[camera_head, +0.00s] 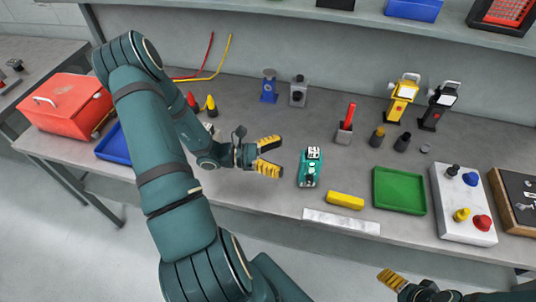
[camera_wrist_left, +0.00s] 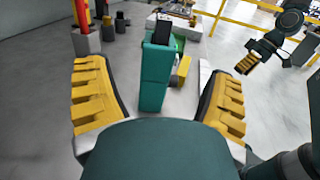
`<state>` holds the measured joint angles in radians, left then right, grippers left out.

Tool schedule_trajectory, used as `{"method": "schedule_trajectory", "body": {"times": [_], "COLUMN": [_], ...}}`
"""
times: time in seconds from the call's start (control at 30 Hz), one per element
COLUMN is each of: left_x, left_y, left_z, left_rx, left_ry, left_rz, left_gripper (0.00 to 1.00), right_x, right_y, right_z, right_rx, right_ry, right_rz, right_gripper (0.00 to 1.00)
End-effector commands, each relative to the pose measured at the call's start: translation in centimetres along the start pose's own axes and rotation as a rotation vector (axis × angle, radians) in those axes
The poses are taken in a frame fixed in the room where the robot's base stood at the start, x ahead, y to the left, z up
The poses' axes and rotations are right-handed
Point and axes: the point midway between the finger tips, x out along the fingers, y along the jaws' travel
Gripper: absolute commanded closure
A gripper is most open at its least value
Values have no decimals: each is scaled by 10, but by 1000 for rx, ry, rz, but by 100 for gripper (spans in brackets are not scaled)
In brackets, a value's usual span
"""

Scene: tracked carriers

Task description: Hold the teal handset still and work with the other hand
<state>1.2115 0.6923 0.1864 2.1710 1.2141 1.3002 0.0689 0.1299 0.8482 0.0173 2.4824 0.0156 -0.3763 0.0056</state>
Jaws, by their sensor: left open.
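The teal handset (camera_head: 309,168) stands on the grey bench near its front edge, with a black and white top. My left gripper (camera_head: 268,156) is open and empty just left of the handset, its yellow-padded fingers pointing at it. In the left wrist view the handset (camera_wrist_left: 155,78) appears ahead between the spread fingers, touching neither. My right gripper (camera_head: 391,280) is low at the bottom right of the head view, off the bench front, and is empty as far as I see. Its yellow pads also show in the left wrist view (camera_wrist_left: 246,63), too small to judge its opening.
A yellow block (camera_head: 345,201), a white strip (camera_head: 341,221) and a green tray (camera_head: 399,191) lie right of the handset. A white board with coloured knobs (camera_head: 449,217) is further right. A red-handled tool in a grey block (camera_head: 346,125) stands behind. A red toolbox (camera_head: 66,106) is at left.

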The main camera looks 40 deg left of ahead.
Motion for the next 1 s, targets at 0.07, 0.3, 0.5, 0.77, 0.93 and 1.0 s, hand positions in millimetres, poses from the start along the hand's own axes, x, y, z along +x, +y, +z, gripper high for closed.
{"method": "schedule_trajectory", "body": {"times": [0.07,0.3,0.5,0.77,0.93,1.0], "left_x": [15,57,81,92,92,91], "left_y": [-1,-1,-1,-1,-1,-1], "left_z": [0,0,-1,-1,-1,-1], "left_rx": [0,0,0,1,1,1], "left_ry": [-1,-1,1,2,2,2], "left_rz": [-4,-5,-3,-2,-2,-2], "left_gripper": [17,17,17,17,17,28], "right_x": [0,1,1,1,1,1], "right_y": [0,0,0,0,0,0], "right_z": [0,0,0,0,0,0], "right_rx": [0,0,0,0,0,0], "right_ry": [0,0,0,0,0,0], "right_rz": [0,0,0,0,0,0], "right_gripper": [17,17,17,17,17,17]}}
